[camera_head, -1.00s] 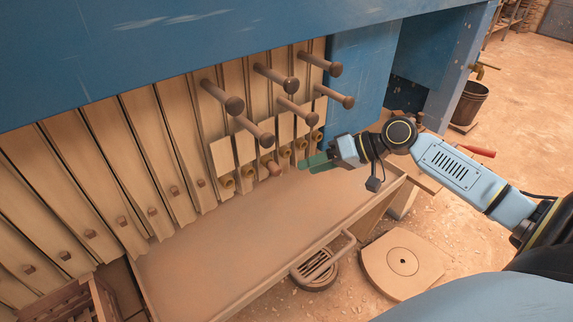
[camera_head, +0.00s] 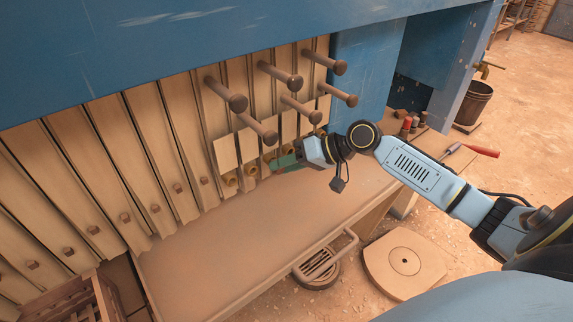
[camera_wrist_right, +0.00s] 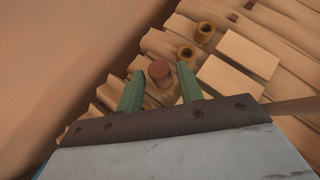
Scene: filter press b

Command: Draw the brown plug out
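The brown plug (camera_wrist_right: 160,74) shows in the right wrist view as a short round reddish-brown stub, seated in one of the tan outlets in the row along the plates. My right gripper (camera_wrist_right: 160,92) has its two green fingers on either side of the plug, with a visible gap on each side. It is open. In the head view my right gripper (camera_head: 284,163) is at the lower edge of the plates and largely hides the plug. My left gripper is not in view.
Open tan outlets (camera_wrist_right: 205,32) stand in line beside the plug. Several long brown pegs (camera_head: 260,130) stick out above my right gripper. A wide brown tray (camera_head: 220,245) lies below, clear. Small jars (camera_head: 406,127) and a red-handled tool (camera_head: 482,151) rest on a ledge at right.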

